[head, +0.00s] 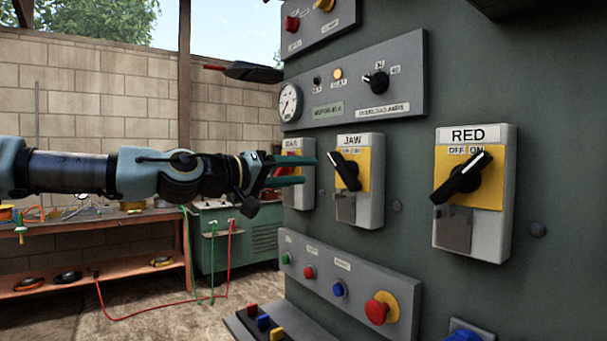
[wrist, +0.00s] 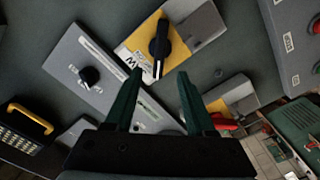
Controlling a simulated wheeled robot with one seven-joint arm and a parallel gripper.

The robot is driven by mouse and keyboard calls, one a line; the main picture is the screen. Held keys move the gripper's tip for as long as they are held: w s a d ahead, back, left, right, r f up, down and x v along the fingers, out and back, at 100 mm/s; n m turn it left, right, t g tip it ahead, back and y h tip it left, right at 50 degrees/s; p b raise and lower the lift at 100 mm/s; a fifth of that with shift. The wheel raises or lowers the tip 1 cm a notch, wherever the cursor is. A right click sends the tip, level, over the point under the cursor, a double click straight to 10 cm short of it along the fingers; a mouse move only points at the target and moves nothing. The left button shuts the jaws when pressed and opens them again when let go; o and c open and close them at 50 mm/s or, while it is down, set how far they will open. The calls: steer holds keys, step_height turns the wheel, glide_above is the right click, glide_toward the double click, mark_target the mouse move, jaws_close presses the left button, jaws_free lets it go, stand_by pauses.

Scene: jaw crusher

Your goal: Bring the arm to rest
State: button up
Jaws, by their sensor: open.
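My gripper (head: 305,171) is at the end of my arm, which stretches in from the left in the head view. Its two green fingers are apart with nothing between them. They are in front of the leftmost switch box (head: 304,196), partly hiding its red handle (head: 282,172). The fingers point toward the JAW switch box (head: 369,205), whose black handle (head: 346,171) has its white mark at upper left. In the wrist view, the fingers (wrist: 158,76) show open, with the JAW handle (wrist: 160,45) beyond their tips and the red handle (wrist: 222,122) beside the right finger.
The RED switch box (head: 505,195) has a black handle with its white mark toward upper right. A gauge panel (head: 410,75) is above, and a button panel (head: 345,265) with a red mushroom button (head: 381,308) is below. A workbench (head: 90,218) and green machine (head: 240,220) stand behind.

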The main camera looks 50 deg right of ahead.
stand_by(0.4)
steer(key=w+a+f+t+y, duration=0.2)
steer(key=a+f+y, duration=0.1)
steer(key=f, duration=0.8)
steer(key=w+a+f+t+y, duration=0.1)
steer(key=w+a+f+y, duration=0.2)
steer(key=f, duration=0.8)
steer(key=w+a+f+n+t+y, duration=0.1)
steer(key=w+a+f+y, duration=0.1)
steer(key=a+f, duration=0.25)
steer(key=w+a+f+t+y, duration=0.1)
steer(key=w+a+f, duration=0.2)
steer(key=a, duration=0.2)
steer(key=w+a+f+n+t+y, duration=0.1)
steer(key=w+a+y, duration=0.1)
steer(key=a, duration=0.5)
steer(key=w+a+f+n+y, duration=0.2)
steer(key=w+a, duration=0.1)
steer(key=a, duration=0.4)
steer(key=w+a+f+n+t+y, duration=0.1)
steer(key=w+a, duration=0.1)
steer(key=a, duration=0.6)
steer(key=s+a+r+n+y, duration=0.1)
steer(key=a+n, duration=0.2)
steer(key=a, duration=0.7)
steer(key=s+a+r+n+y+p, duration=0.1)
steer(key=s+a+r+n+y, duration=0.1)
steer(key=a, duration=0.8)
steer(key=shift+a+n, duration=0.25)
steer(key=shift+n, duration=0.35)
